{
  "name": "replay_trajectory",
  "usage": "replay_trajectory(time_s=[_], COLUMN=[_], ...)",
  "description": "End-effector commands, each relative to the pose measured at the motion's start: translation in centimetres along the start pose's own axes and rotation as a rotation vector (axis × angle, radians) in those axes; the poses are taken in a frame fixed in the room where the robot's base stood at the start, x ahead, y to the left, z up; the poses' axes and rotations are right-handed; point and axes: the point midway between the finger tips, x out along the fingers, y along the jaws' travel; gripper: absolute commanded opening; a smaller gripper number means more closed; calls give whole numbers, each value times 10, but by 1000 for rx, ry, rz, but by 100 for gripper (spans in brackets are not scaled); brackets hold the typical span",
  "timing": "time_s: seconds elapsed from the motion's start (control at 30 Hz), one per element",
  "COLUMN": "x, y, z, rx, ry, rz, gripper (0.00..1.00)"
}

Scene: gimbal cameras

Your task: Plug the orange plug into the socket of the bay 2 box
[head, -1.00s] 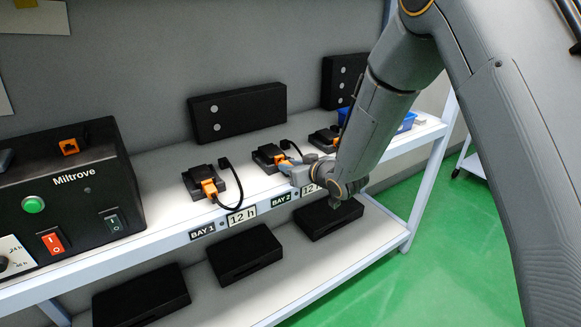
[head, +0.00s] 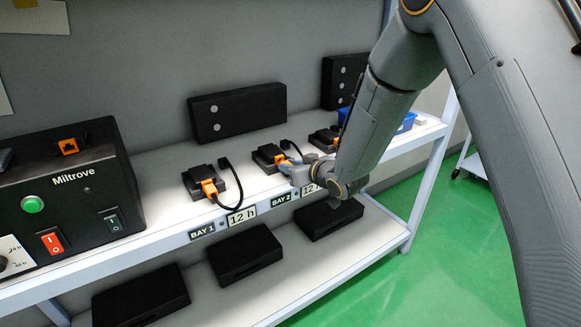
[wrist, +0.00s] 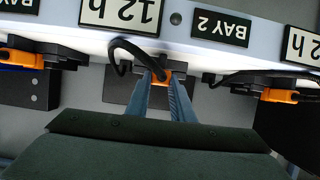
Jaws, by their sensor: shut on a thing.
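The bay 2 box (head: 264,152) is a small black box on the shelf, above the BAY 2 label (head: 281,200). The orange plug (wrist: 160,77) is between my fingertips in the wrist view, and its black cable curves away from it. My gripper (head: 289,163) is shut on this plug, right at the front of the bay 2 box. In the head view the plug's orange shows against the box front, partly covered by the fingers. The socket is hidden, and I cannot tell whether the plug is in it or just before it.
The bay 1 box (head: 198,178) with an orange plug stands to the left. Another box with orange (head: 325,135) stands to the right, near a blue bin (head: 405,122). A black Miltrove unit (head: 75,190) is at far left. Black boxes lie on the lower shelf (head: 215,290).

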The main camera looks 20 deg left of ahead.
Motion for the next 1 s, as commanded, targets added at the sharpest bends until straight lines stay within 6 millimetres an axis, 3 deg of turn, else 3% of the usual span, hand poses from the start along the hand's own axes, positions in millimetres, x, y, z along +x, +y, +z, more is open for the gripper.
replay_trajectory(time_s=[0.9,0.93,1.0], x=[18,18,18], y=[0,0,0], z=[-8,-8,-8], rx=[0,0,0], ry=[1,1,1], rz=[0,0,0], gripper=[0,23,35])
